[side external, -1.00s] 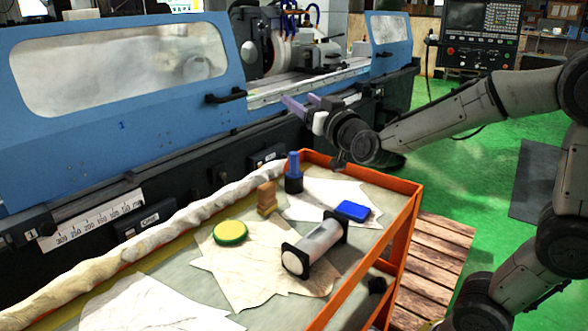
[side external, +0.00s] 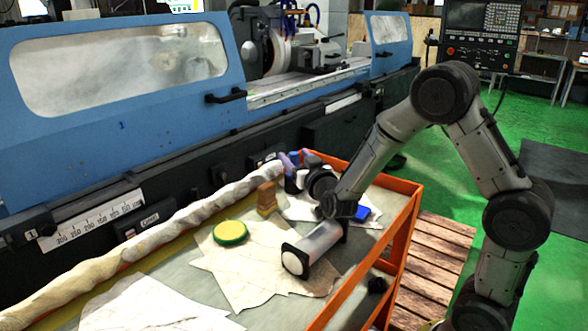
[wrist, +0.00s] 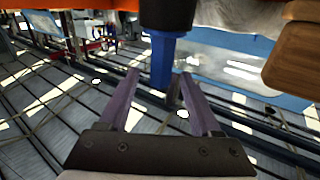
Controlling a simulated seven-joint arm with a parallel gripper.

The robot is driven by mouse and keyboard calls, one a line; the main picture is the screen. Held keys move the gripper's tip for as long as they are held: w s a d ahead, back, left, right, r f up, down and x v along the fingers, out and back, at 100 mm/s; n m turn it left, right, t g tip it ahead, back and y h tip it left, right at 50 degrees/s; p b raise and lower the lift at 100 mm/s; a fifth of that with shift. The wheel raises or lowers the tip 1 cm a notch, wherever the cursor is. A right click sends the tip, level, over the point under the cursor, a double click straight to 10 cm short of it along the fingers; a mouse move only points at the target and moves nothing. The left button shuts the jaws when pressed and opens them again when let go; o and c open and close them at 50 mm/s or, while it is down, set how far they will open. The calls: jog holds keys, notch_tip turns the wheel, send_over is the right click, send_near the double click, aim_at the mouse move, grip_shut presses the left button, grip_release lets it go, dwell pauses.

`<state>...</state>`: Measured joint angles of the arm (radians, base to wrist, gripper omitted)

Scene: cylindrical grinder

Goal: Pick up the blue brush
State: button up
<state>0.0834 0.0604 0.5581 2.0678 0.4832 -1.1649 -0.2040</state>
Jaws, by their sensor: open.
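The blue brush has a blue handle and a dark base. It stands upright near the far end of the cart top in the side view (side external: 292,184), partly hidden by my gripper (side external: 289,159). In the wrist view, the brush's blue handle (wrist: 164,58) appears between the tips of my open purple fingers (wrist: 158,76), with the dark part at the top of the picture. A gap shows on both sides of the handle. I cannot tell whether the fingers reach fully around it in depth.
A wooden block (side external: 266,198) stands close to the left of the brush. A blue flat box (side external: 362,212) lies to the right, partly behind my arm. An orange cart rim (side external: 398,186) borders the top.

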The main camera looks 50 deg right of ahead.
jog(key=shift+w+d, duration=0.4)
jog(key=shift+w, duration=0.2)
jog(key=shift+c, duration=0.3)
grip_shut()
